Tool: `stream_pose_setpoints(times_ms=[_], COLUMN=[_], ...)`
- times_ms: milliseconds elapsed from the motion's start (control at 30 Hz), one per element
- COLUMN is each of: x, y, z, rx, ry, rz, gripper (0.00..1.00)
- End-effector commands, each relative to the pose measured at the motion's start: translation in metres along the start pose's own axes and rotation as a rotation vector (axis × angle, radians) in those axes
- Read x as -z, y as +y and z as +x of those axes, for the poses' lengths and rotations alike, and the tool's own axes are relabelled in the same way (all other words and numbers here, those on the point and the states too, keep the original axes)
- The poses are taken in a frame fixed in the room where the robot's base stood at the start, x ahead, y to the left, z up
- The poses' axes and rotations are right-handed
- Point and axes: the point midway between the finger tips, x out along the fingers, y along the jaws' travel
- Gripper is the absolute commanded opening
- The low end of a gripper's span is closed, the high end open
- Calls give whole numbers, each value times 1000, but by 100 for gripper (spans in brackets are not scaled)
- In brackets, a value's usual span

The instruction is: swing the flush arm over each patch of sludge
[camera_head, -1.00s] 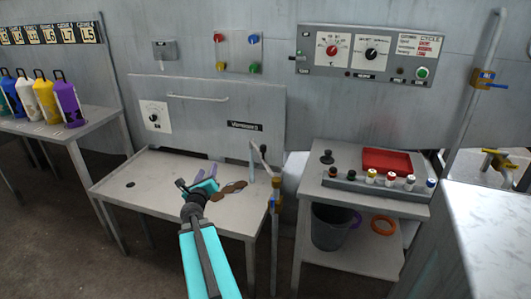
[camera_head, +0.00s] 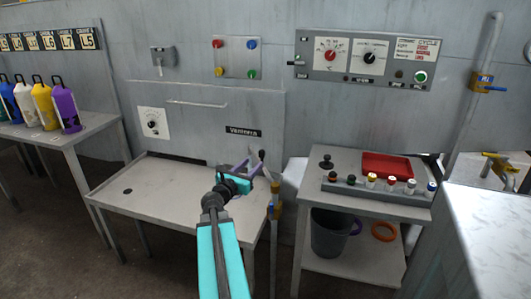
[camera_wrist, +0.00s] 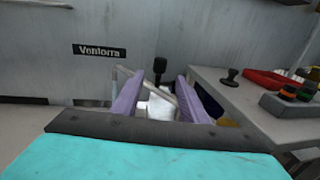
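My gripper (camera_head: 247,166) is at the right end of the wash table (camera_head: 150,195), its two purple fingers spread apart. The flush arm (camera_head: 262,157), a thin grey pipe with a black knob, stands at the table's right edge, just beyond the fingers and partly hidden by them. In the wrist view, the flush arm (camera_wrist: 152,88) runs slanting across the gap between the fingers, its black knob behind; neither finger is clearly pressed on it. No brown sludge shows now; my arm and gripper cover the part of the table where it lay.
A side stand (camera_head: 345,212) with a red tray (camera_head: 387,165) and several capped bottles is close on the right. A grey bucket (camera_head: 328,234) and orange ring (camera_head: 383,231) are below. Coloured jugs (camera_head: 44,104) stand at far left.

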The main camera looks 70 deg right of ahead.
Motion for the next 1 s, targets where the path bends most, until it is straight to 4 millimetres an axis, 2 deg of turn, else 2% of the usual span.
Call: stream_pose_setpoints(times_ms=[1000], x=[0], y=[0], z=[100], rx=[2], ry=[0], rz=[-1], gripper=[40])
